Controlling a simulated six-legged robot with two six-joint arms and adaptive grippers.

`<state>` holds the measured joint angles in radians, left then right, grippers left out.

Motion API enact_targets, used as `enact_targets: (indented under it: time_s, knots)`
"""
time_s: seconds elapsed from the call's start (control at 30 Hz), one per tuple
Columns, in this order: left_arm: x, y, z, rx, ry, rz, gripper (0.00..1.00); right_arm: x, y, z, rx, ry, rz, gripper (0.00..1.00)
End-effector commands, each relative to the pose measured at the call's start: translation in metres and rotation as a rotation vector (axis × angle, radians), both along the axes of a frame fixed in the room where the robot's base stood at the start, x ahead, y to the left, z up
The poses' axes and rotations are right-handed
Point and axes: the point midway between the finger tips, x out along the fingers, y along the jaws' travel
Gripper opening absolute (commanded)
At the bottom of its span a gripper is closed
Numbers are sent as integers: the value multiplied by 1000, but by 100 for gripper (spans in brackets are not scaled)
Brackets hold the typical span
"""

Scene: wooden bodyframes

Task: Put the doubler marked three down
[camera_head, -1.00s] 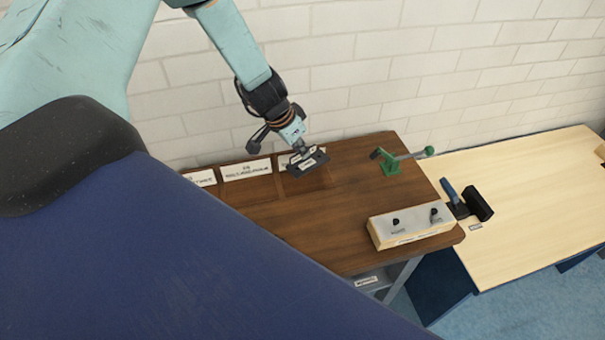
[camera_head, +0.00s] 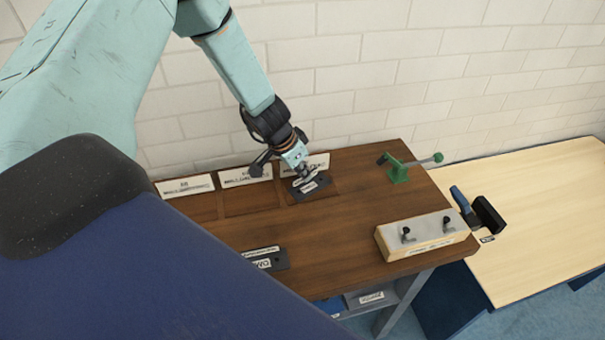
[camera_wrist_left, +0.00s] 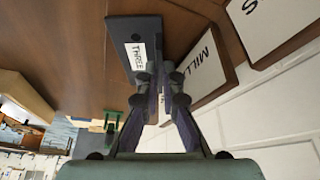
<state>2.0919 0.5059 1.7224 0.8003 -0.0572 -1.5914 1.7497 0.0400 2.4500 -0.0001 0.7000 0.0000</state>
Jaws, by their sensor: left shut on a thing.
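The doubler marked three is a dark flat plate (camera_head: 321,184) with a white label, at the right-hand card bay of the brown table. In the left wrist view the plate (camera_wrist_left: 118,40) shows its label reading THREE. My left gripper (camera_head: 303,174) is shut on the plate's edge from above; its fingers (camera_wrist_left: 160,80) meet at that edge in the wrist view. The plate lies about flat at the tabletop, in front of the right-hand card. I cannot tell whether it touches the wood. My right gripper is not in view.
White cards (camera_head: 246,175) stand along the brown table's (camera_head: 350,215) back edge by the wall. Another dark labelled plate (camera_head: 278,262) lies near the front. A green clamp (camera_head: 398,172) and a block with two dark knobs (camera_head: 418,238) stand to the right. The table's middle is clear.

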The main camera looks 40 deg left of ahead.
Motion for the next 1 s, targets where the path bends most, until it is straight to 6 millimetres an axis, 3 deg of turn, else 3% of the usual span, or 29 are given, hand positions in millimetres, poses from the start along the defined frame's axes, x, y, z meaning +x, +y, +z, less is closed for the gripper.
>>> enact_targets:
  time_s: [0.27,0.3,0.4,0.7,1.0]
  knots:
    - [1,0,-4,1,-1,-1,0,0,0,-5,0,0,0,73]
    - [0,0,-4,0,0,-1,7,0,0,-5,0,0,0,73]
    - [0,0,-3,0,0,-1,15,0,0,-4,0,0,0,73]
    - [0,0,-2,0,0,-1,15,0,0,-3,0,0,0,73]
    - [-7,3,24,-1,-1,1,15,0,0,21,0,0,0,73]
